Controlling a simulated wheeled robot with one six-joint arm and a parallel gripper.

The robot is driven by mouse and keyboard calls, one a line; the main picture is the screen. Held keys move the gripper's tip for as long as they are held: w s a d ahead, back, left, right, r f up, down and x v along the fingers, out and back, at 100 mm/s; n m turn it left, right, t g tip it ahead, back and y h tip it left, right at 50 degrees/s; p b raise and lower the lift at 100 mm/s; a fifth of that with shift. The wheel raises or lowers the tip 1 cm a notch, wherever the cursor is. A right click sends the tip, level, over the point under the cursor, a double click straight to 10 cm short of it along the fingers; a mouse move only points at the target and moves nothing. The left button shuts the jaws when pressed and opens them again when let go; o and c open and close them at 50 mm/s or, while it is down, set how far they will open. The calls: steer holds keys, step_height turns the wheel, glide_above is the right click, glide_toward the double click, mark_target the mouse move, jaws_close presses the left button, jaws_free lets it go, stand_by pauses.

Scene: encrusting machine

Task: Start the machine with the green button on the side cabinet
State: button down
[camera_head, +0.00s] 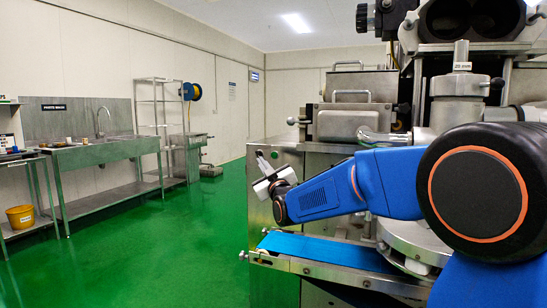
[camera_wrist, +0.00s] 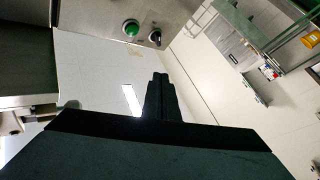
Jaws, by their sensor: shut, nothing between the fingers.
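The green button (camera_wrist: 131,28) shows in the wrist view on a grey metal face of the side cabinet (camera_wrist: 85,18), near the top of the picture. A black knob (camera_wrist: 154,38) sits just right of it. My gripper (camera_wrist: 161,76) is shut and empty, with its dark fingers pointing up the picture, below the button and knob and apart from them. In the head view my gripper (camera_head: 261,158) is beside the steel machine cabinet (camera_head: 275,215), near its left edge. The button cannot be made out there.
A blue conveyor belt (camera_head: 325,250) juts out low on the machine, below my arm. A steel lidded box (camera_head: 340,122) stands on top of the cabinet. The green floor between is clear.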

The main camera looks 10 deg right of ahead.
mark_target(274, 155)
steer(key=shift+w+d, duration=0.85)
steer(key=shift+w, duration=0.35)
steer(key=shift+w+d, duration=0.9)
steer(key=shift+w, duration=0.25)
steer(key=shift+w+d, duration=0.85)
steer(key=shift+w, duration=0.35)
steer(key=shift+w+d, duration=0.1)
steer(key=shift+w+d, duration=0.15)
steer(key=shift+w, duration=0.1)
